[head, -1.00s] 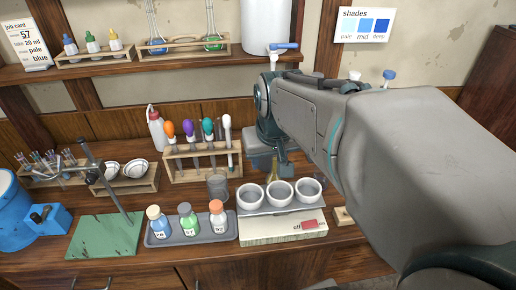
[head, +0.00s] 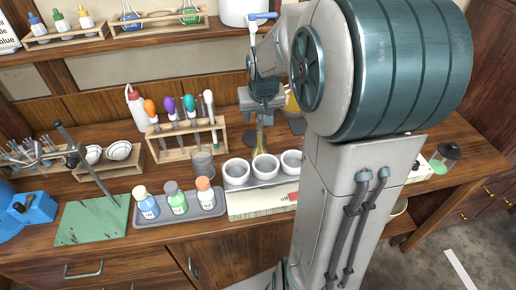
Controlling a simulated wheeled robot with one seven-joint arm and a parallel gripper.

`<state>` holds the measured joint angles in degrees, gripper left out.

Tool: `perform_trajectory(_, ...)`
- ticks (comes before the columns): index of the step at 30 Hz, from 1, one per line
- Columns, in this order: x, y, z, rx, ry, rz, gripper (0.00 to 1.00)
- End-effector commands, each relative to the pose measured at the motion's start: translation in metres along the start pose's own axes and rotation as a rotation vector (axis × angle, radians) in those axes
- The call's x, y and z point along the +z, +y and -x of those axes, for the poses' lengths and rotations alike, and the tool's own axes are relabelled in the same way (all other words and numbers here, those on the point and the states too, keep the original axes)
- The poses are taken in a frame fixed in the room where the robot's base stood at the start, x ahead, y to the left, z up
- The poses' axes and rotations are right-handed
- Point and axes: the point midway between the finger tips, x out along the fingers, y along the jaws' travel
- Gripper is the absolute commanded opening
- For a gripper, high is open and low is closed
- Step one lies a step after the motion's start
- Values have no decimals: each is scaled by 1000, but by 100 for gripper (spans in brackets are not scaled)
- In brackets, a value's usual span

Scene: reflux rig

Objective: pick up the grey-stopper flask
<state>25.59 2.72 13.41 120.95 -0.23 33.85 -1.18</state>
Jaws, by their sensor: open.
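My gripper (head: 261,116) is open and points down behind the three white bowls. A narrow flask (head: 260,141) with yellowish contents stands right below it, partly hidden by the bowls and the fingers. Its stopper cannot be made out, so I cannot tell its colour or whether the fingers are around it. A small bottle with a greyish stopper (head: 177,201) and green contents stands in the middle of the grey tray (head: 151,237), away from my gripper.
Three white bowls (head: 237,173) stand in front of my gripper. A rack of droppers (head: 190,147) and a dark beaker (head: 202,164) are to its left. Something yellow (head: 291,104) shows behind, partly hidden by my arm. A wall shelf (head: 130,44) runs above.

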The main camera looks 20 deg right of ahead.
Motion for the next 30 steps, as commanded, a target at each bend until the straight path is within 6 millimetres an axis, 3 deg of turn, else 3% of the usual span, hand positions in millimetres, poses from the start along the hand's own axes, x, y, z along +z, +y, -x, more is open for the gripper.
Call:
perform_trajectory(13,7,7,-48,-1,-4,1,43)
perform_trajectory(23,7,7,-54,0,-1,0,43)
perform_trajectory(28,6,7,-54,0,-1,0,0)
perform_trajectory(30,6,7,-54,0,-1,0,0)
